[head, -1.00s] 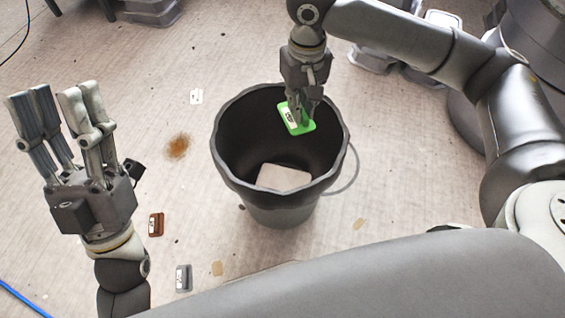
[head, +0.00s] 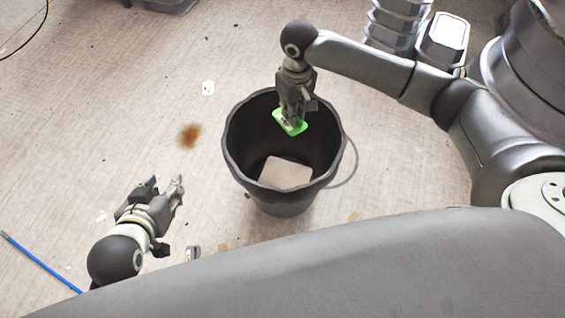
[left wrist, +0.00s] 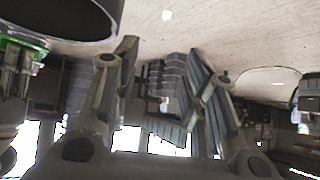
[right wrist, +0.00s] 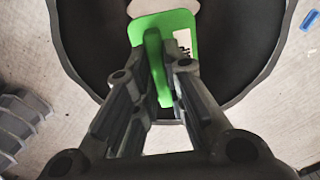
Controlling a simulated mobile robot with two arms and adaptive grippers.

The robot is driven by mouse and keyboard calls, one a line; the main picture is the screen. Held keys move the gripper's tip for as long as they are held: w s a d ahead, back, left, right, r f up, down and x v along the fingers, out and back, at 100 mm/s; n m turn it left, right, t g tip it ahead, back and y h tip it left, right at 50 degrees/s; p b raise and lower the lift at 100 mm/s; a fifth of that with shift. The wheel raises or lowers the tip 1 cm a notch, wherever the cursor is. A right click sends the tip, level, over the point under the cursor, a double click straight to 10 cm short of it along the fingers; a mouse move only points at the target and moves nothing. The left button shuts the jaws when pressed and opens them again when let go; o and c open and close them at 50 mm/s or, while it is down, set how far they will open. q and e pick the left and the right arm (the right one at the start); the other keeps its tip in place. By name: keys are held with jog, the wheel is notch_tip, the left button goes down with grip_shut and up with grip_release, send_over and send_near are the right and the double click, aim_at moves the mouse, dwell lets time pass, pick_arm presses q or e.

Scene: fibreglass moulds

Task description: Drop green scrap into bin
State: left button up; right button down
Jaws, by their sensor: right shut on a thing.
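The green scrap (head: 290,123) is a flat plate with a white label. My right gripper (head: 293,112) is shut on it and holds it at the mouth of the dark grey bin (head: 282,207), inside the rim as seen from above. In the right wrist view the green scrap (right wrist: 166,32) shows a raised rib between the fingers, with the bin's dark inside (right wrist: 225,50) behind it. My left gripper (head: 168,190) is empty to the left of the bin, its fingers apart in the left wrist view (left wrist: 160,75).
A beige piece (head: 286,172) lies in the bin. A white label (head: 208,87), a brown stain (head: 189,135) and a small grey item (head: 193,252) are on the floor.

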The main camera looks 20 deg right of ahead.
pick_arm(q)
jog(key=s+a+f+g+y+p, duration=0.1)
jog(key=s+a+f+g+p, duration=0.15)
jog(key=s+g, duration=0.55)
pick_arm(e)
jog(key=shift+a+f+n, duration=0.2)
jog(key=shift+f+n, duration=0.4)
jog(key=shift+f, duration=0.3)
jog(key=shift+f+b, duration=0.25)
jog(key=shift+b, duration=0.15)
jog(key=f+b, duration=0.1)
jog(key=b, duration=0.1)
jog(key=shift+f+b, duration=0.35)
jog(key=shift+f, duration=0.05)
pick_arm(q)
jog(key=w+d+r+t+h+b, duration=0.1)
jog(key=w+d+r+t, duration=0.15)
jog(key=w+t, duration=0.35)
jog(key=w+d+r+t+h+b, duration=0.1)
jog(key=w+d+r+t, duration=0.1)
jog(key=w+r+t, duration=0.3)
notch_tip(320, 180, up, 16)
jog(key=d+t+h+b, duration=0.2)
jog(key=t+h+b, duration=0.1)
jog(key=t, duration=0.8)
jog(key=shift+w+r+m+h+b, duration=0.2)
jog(key=shift+w+m+h+b, duration=0.1)
jog(key=shift+w+h+b, duration=0.15)
pick_arm(e)
jog(key=shift+f, duration=1.85)
